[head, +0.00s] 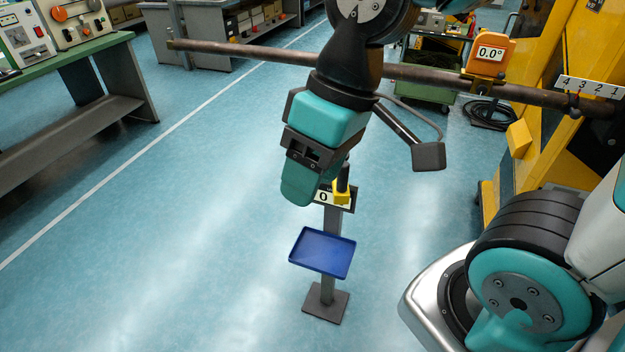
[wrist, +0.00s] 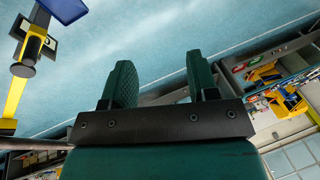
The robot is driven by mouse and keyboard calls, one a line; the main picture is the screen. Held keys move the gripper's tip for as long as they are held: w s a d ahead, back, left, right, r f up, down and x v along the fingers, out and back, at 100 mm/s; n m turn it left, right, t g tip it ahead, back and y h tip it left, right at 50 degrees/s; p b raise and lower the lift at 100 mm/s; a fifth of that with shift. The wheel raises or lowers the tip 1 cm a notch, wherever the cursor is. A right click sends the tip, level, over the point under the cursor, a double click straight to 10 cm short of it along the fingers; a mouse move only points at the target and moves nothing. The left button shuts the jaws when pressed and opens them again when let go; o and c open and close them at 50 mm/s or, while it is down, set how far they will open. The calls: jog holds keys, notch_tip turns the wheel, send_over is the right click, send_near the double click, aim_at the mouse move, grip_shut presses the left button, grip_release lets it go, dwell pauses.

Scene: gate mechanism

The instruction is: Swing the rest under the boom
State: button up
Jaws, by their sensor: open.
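The boom (head: 430,76) is a long brown pipe crossing the upper part of the head view, roughly level; my arm hides part of it. The rest's post (head: 328,255) stands on a square foot below. Near its top are a yellow piece (head: 341,196) with a dark handle and a plate reading 0, partly hidden by my gripper. In the wrist view a yellow bar (wrist: 15,97) with a black knob shows at upper left. My gripper (head: 298,190) points down, left of the yellow piece. Its fingers (wrist: 162,82) are apart with nothing between them.
A blue tray (head: 322,252) is fixed on the post. An orange angle display (head: 490,57) reading 0.0° sits on the boom. A yellow machine (head: 560,130) with a numbered scale (head: 590,87) is at right. A green-topped bench (head: 70,58) is at left. Open floor lies between.

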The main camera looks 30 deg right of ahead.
jog(key=w+d+f+m+h, duration=0.2)
jog(key=w+d+m, duration=0.3)
jog(key=w, duration=0.5)
jog(key=m+h, duration=0.2)
jog(key=m, duration=0.1)
send_over(345, 164)
notch_tip(345, 164, down, 4)
jog(key=shift+m, duration=0.3)
notch_tip(345, 164, down, 16)
jog(key=p, duration=0.3)
jog(key=shift+f, duration=0.15)
jog(key=shift+f+p, duration=0.3)
jog(key=shift+f, duration=0.2)
grip_shut()
